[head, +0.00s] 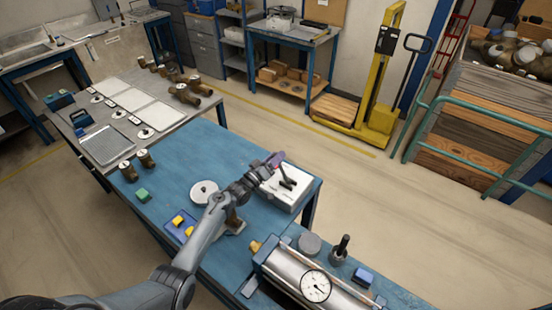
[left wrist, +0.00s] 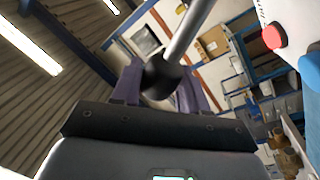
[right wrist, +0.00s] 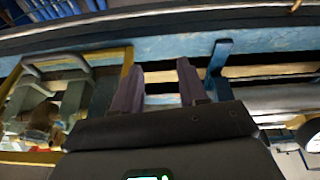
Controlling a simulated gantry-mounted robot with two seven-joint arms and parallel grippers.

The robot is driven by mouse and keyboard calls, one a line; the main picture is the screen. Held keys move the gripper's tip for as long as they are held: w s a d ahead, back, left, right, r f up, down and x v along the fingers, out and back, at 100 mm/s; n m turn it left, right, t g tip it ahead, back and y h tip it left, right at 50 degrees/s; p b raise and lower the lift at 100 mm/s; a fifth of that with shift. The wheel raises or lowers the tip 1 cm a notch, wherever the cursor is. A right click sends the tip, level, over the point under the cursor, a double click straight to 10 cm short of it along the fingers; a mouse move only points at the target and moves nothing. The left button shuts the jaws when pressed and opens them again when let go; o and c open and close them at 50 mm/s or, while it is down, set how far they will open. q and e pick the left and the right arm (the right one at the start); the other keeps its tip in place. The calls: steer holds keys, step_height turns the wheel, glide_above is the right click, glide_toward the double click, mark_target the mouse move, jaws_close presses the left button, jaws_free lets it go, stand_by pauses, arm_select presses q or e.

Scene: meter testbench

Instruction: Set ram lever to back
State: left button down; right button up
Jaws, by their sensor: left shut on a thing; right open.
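The white control box (head: 287,190) stands at the far right corner of the blue bench, with dark levers (head: 288,184) on its top. My left gripper (head: 276,160) is at the far edge of the box. In the left wrist view, its purple fingers (left wrist: 158,88) are shut around the black knob at the end of a metal lever rod (left wrist: 190,32). The lever's base and its exact tilt are hidden. In the right wrist view, my right gripper (right wrist: 160,85) is open with nothing between its fingers; it is outside the head view.
A steel cylinder with a dial gauge (head: 316,286) lies at the near right of the blue bench (head: 165,165). A round grey disc (head: 309,243) and a dark-handled tool (head: 341,246) stand beside it. A red button (left wrist: 272,37) is on the box's side.

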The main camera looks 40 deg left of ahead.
arm_select(q)
steer(key=c, duration=0.7)
jaws_free()
steer(key=shift+f, duration=0.2)
steer(key=shift+r, duration=0.1)
steer(key=shift+r, duration=0.5)
steer(key=r, duration=0.1)
steer(key=d+r, duration=0.1)
steer(key=r, duration=0.1)
steer(key=shift+d+r, duration=0.1)
steer(key=shift+r, duration=0.15)
steer(key=d+r, duration=0.2)
steer(key=d, duration=0.1)
steer(key=d+r, duration=0.2)
steer(key=d, duration=0.2)
steer(key=d+r, duration=0.2)
steer(key=d, duration=0.1)
steer(key=shift+w+d+r, duration=0.2)
steer(key=shift+w+d, duration=0.1)
steer(key=shift+w, duration=0.05)
